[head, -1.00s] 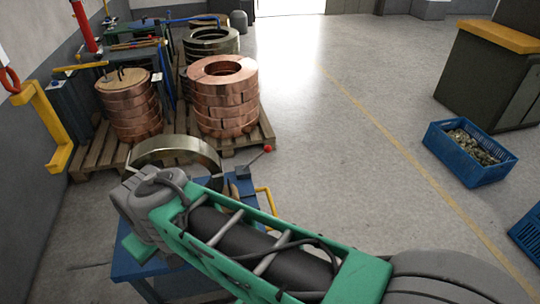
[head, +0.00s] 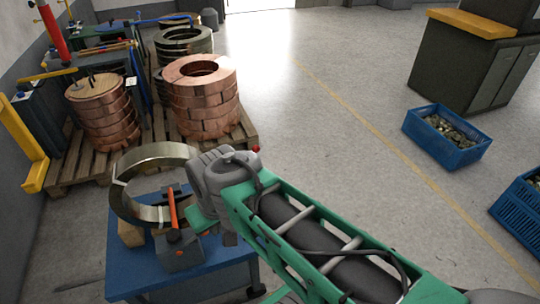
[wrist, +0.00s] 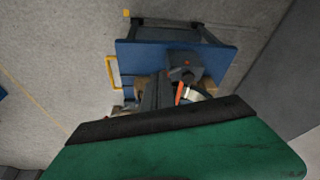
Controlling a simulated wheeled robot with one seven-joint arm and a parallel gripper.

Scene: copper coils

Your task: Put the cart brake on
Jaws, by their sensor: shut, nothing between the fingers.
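The blue cart (head: 125,268) stands at lower left in the head view, and its top also shows in the wrist view (wrist: 135,56). A lever's red knob (head: 256,149) just shows beside my wrist; the rest of the lever is hidden behind my arm. A grey block with an orange handle (head: 173,210) sits on the cart top; the block also shows in the wrist view (wrist: 186,66). My gripper (wrist: 155,92) shows as dark shut fingers over the cart area, with nothing seen between them. In the head view my own wrist hides the fingers.
A metal ring (head: 128,205) stands upright on the cart beside wooden blocks (head: 130,234). A yellow cart handle (wrist: 111,72) shows in the wrist view. Copper coils (head: 203,100) stand on a pallet (head: 75,172) behind. The floor to the right is clear up to blue crates (head: 447,150).

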